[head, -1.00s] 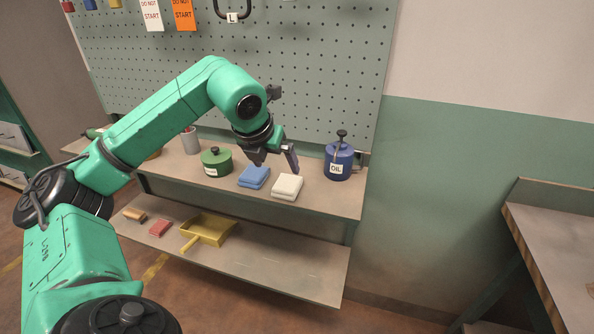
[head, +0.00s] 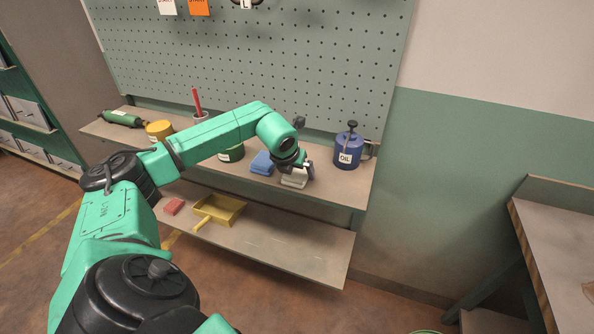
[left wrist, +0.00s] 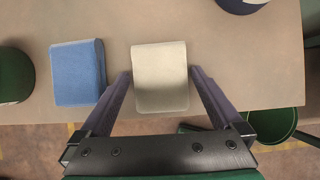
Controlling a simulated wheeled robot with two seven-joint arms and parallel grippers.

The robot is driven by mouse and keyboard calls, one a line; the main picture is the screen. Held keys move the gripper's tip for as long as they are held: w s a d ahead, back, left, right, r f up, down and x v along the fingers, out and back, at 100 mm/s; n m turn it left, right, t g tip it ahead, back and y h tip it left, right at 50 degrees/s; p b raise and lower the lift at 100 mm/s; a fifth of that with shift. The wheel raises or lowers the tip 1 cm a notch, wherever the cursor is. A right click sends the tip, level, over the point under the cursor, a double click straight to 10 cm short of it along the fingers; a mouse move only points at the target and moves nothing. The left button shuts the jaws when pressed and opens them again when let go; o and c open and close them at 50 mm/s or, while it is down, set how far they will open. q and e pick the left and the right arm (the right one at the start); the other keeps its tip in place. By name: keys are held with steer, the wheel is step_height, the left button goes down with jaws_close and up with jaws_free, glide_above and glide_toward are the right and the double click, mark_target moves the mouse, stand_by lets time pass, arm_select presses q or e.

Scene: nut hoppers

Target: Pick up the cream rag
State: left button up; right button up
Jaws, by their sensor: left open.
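The cream rag (head: 294,179) is a folded pad on the upper shelf, partly hidden by my left gripper in the head view. In the left wrist view the cream rag (left wrist: 160,77) lies flat near the shelf's front edge, between the two fingers. My left gripper (head: 297,172) is over the rag; in the left wrist view the gripper (left wrist: 160,75) is open, with one finger on each side of the rag's near part. I cannot tell whether the fingers touch it. My right gripper is not in view.
A folded blue rag (head: 262,163) lies just left of the cream one, also seen in the left wrist view (left wrist: 77,73). A blue oil can (head: 347,151) stands to the right. A green pot (head: 232,153) stands further left. A yellow dustpan (head: 220,210) lies on the lower shelf.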

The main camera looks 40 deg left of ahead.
arm_select(q)
steer(key=c, duration=1.1)
